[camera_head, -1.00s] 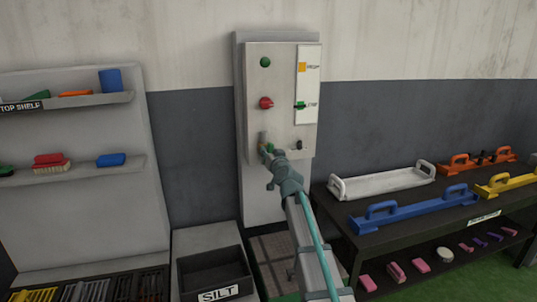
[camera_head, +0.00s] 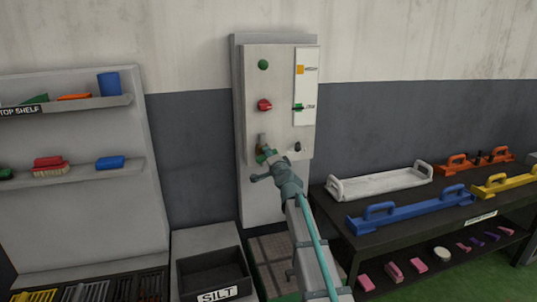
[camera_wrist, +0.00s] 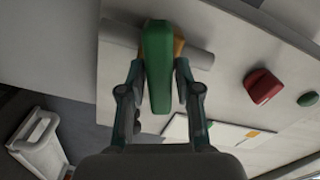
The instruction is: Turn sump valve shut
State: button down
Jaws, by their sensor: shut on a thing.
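The sump valve's green lever handle (camera_wrist: 158,70) shows in the wrist view, between the two fingers of my gripper (camera_wrist: 158,85), which is shut on it. A grey pipe (camera_wrist: 200,57) and a yellow-orange part lie behind the handle. In the head view my gripper (camera_head: 268,160) is at the lower left of the wall panel (camera_head: 280,120) and partly hides the valve. The panel also carries a red knob (camera_head: 264,105), a green button (camera_head: 263,64) and a white indicator strip (camera_head: 306,85) with an orange mark and a green mark.
A small black switch (camera_head: 297,146) is right of the valve. A dark table (camera_head: 350,245) with coloured handled trays stands at right. Shelves (camera_head: 75,170) with brushes and blocks stand at left. A bin labelled SILT (camera_head: 212,270) is below left of the panel.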

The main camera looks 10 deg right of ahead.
jog(key=m+p, duration=0.1)
jog(key=m, duration=0.3)
jog(key=shift+f, duration=0.1)
dwell(0.4)
jog(key=c, duration=1)
grip_release()
jog(key=shift+s, duration=0.1)
jog(key=s+d, duration=0.1)
jog(key=s, duration=1)
jog(key=shift+s+d, duration=0.25)
jog(key=shift+s, duration=0.15)
